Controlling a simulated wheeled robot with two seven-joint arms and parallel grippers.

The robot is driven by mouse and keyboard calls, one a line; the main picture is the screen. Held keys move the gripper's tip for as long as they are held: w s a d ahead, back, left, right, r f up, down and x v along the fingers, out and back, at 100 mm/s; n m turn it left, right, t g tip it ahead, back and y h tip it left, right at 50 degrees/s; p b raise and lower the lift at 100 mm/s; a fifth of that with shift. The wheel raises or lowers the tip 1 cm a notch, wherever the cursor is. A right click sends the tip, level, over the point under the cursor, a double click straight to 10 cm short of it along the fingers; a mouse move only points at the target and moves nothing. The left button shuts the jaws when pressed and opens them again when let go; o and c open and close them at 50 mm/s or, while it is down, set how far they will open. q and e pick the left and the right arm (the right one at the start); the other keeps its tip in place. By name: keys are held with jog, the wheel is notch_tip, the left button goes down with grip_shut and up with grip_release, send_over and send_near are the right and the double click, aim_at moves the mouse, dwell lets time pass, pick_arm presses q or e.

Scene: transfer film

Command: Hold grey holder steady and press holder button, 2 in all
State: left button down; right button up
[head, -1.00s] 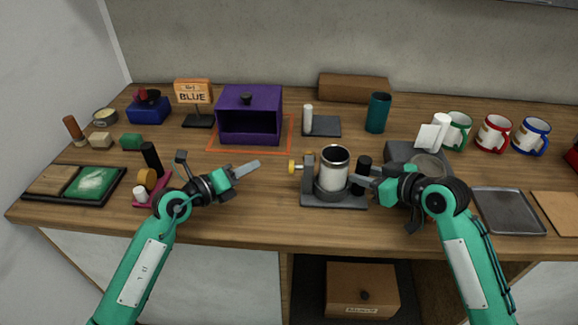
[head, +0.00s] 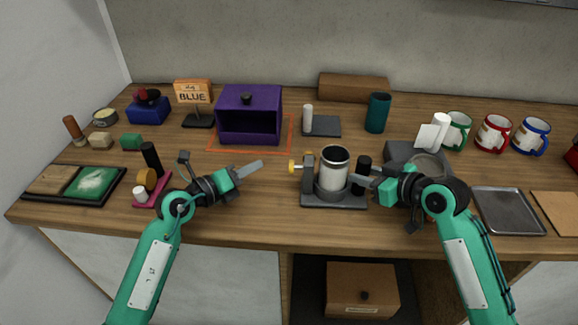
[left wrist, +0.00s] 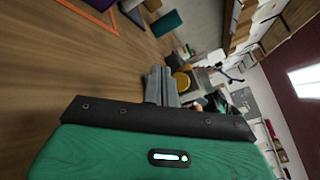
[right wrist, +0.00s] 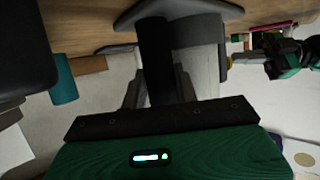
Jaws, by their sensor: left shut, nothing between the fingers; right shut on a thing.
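The grey holder (head: 333,198) stands at the middle front of the table. A steel cup (head: 334,172) with a dark rim sits upright in it. A yellow knob (head: 295,166), which may be the button, sticks out of its left side. A black post (head: 363,172) rises on its right side. My right gripper (head: 362,182) is shut on the black post, which also shows between its fingers in the right wrist view (right wrist: 155,60). My left gripper (head: 258,164) is shut and empty, left of the yellow knob and apart from it. The left wrist view shows its closed fingers (left wrist: 160,85).
A purple box (head: 249,115) stands behind on an orange outlined square. A pink stand (head: 153,190) is left of my left gripper. A grey machine (head: 404,152) and metal tray (head: 508,210) are to the right. Table between left gripper and holder is clear.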

pick_arm(q)
jog(key=shift+d, duration=2.3)
jog(key=shift+d, duration=0.15)
jog(key=shift+d, duration=0.3)
jog(key=shift+s+d, duration=0.1)
jog(key=shift+d, duration=0.95)
dwell(1.0)
jog(key=shift+a, duration=1.5)
jog(key=shift+a, duration=2.5)
